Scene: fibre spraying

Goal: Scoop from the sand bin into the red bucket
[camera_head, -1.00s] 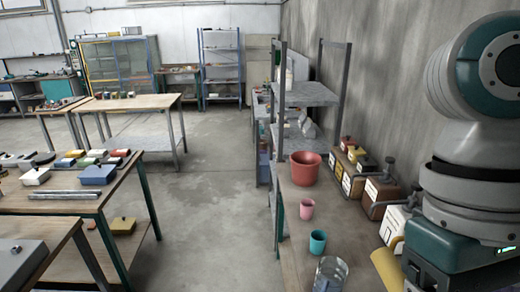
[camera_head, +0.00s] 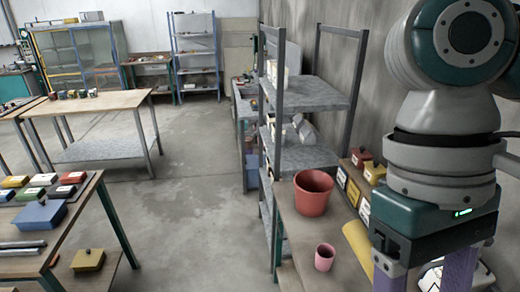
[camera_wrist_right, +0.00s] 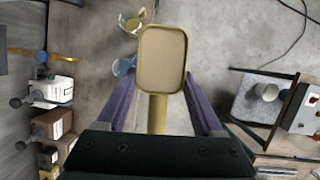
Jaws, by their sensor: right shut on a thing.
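The red bucket (camera_head: 314,192) stands upright on the bench along the wall. My right gripper (camera_head: 425,275) shows its purple fingers at the lower right. In the right wrist view its fingers are shut on the handle of a yellow scoop (camera_wrist_right: 157,112). The scoop's tray faces that camera and shows a level tan surface that looks like sand. In the head view the scoop (camera_head: 357,247) is right of and nearer than the bucket, apart from it. Labelled bins stand along the wall; I cannot tell which is the sand bin. My left gripper is out of view.
A pink cup (camera_head: 325,257) stands in front of the bucket. A grey shelf rack (camera_head: 312,158) rises behind it. A white bin (camera_wrist_right: 52,91) and a brown bin (camera_wrist_right: 52,123) show at left in the wrist view. Open floor lies left of the bench.

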